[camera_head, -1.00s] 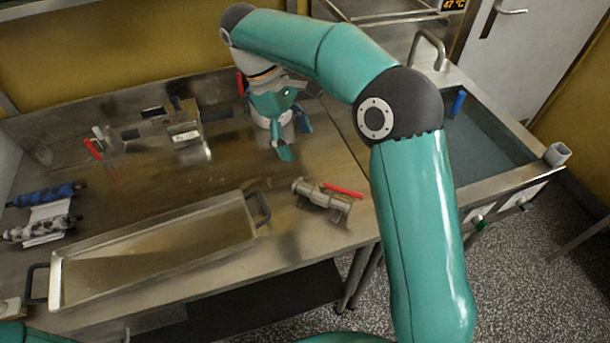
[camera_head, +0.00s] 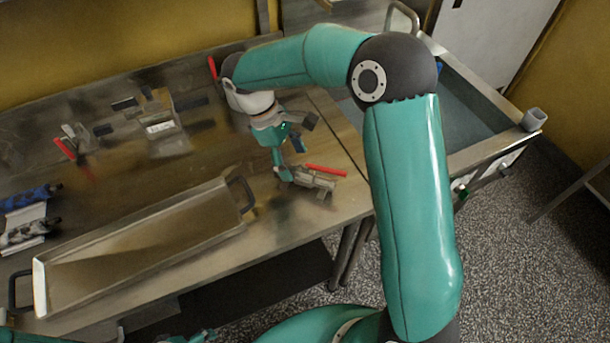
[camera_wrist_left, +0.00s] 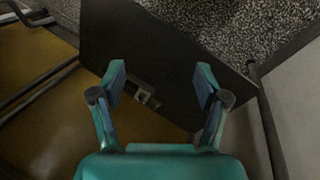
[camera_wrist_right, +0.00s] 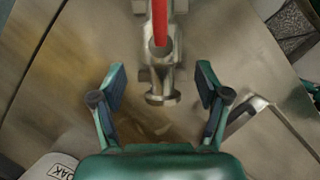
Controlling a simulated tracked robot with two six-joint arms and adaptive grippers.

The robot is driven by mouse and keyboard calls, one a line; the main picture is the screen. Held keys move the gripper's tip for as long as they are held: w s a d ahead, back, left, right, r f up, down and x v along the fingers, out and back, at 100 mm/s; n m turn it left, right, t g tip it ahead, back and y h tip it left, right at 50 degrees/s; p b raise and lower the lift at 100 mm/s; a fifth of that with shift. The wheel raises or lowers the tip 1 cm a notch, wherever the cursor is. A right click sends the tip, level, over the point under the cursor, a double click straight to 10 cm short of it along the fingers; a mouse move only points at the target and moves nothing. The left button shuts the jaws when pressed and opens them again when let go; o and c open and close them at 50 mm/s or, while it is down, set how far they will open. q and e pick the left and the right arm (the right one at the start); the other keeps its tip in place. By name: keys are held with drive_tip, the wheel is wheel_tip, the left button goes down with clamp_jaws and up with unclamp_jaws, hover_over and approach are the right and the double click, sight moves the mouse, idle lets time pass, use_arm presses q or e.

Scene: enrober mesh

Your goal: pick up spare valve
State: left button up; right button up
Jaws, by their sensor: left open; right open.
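The spare valve, a metal valve body (camera_head: 322,181) with a red lever, lies on the steel bench right of the tray. It also shows at the top middle of the right wrist view (camera_wrist_right: 162,72), its near end lying between the fingers in the picture. My right gripper (camera_head: 291,160) is open just above the valve's left end; I cannot tell whether a finger touches it. My left gripper (camera_wrist_left: 160,82) is open and empty in its wrist view, over a dark panel and the floor; only a small part shows at the bottom of the head view.
A long shallow steel tray (camera_head: 36,275) with dark handles lies at the bench's front, left of the valve. Fixtures with another red lever (camera_head: 65,148) stand at the back left. Rollers (camera_head: 25,233) lie at far left. A sink basin (camera_head: 475,150) is at right.

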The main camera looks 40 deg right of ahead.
sight(294, 167)
drive_tip(key=shift+p+x, duration=0.4)
drive_tip(key=shift+x, duration=1.9)
drive_tip(key=shift+w+a, duration=0.1)
drive_tip(key=shift+w, duration=0.05)
clamp_jaws()
